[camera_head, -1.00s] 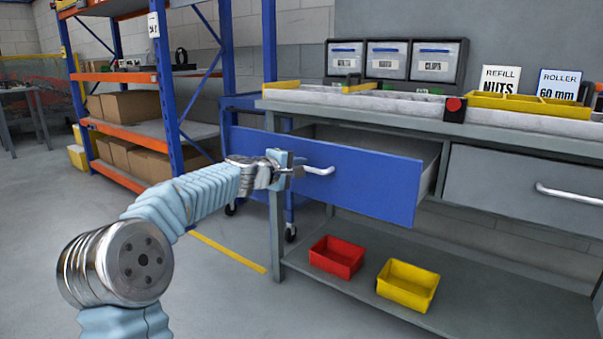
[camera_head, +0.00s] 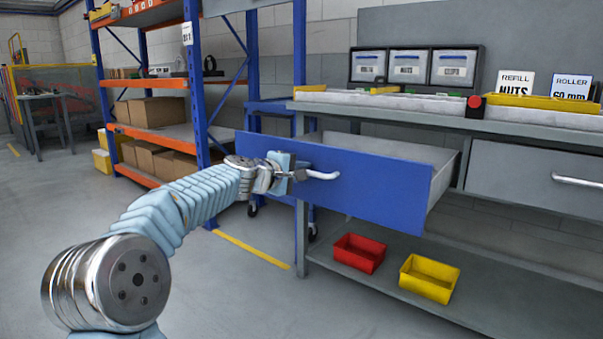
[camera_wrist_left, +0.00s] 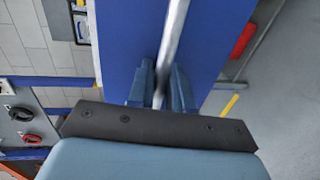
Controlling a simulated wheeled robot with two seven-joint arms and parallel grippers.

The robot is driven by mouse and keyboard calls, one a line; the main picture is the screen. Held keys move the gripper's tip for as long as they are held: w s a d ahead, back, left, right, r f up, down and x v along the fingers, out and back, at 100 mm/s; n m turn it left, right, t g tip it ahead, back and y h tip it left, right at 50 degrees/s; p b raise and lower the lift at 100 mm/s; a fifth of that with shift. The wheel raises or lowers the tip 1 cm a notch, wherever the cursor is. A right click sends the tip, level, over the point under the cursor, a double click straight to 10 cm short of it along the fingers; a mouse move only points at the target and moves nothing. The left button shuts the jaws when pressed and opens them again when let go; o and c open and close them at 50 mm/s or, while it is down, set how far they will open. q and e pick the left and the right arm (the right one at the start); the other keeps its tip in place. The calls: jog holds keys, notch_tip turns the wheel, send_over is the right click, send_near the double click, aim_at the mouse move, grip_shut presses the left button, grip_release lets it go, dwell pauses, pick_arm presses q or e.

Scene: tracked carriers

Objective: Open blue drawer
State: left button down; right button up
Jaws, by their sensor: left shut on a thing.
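The blue drawer (camera_head: 380,187) stands pulled out from the workbench, and its grey side wall and part of its inside show in the head view. Its silver bar handle (camera_head: 322,175) is on the blue front. My left gripper (camera_head: 298,175) is shut on the left part of this handle. In the left wrist view the handle (camera_wrist_left: 172,45) runs between the two fingers (camera_wrist_left: 160,90), in front of the blue drawer front (camera_wrist_left: 125,50). My right gripper is not in view.
A grey drawer (camera_head: 530,172) beside it is shut. A red bin (camera_head: 359,253) and a yellow bin (camera_head: 429,278) stand on the bench's lower shelf. A blue and orange rack (camera_head: 160,140) stands at the left. The floor in front is clear.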

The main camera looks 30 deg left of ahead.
pick_arm(q)
jog(key=c, duration=1.2)
grip_release()
jog(key=b+v, duration=0.1)
jog(key=v, duration=1.2)
jog(key=shift+s+r, duration=0.1)
jog(key=shift+s, duration=0.3)
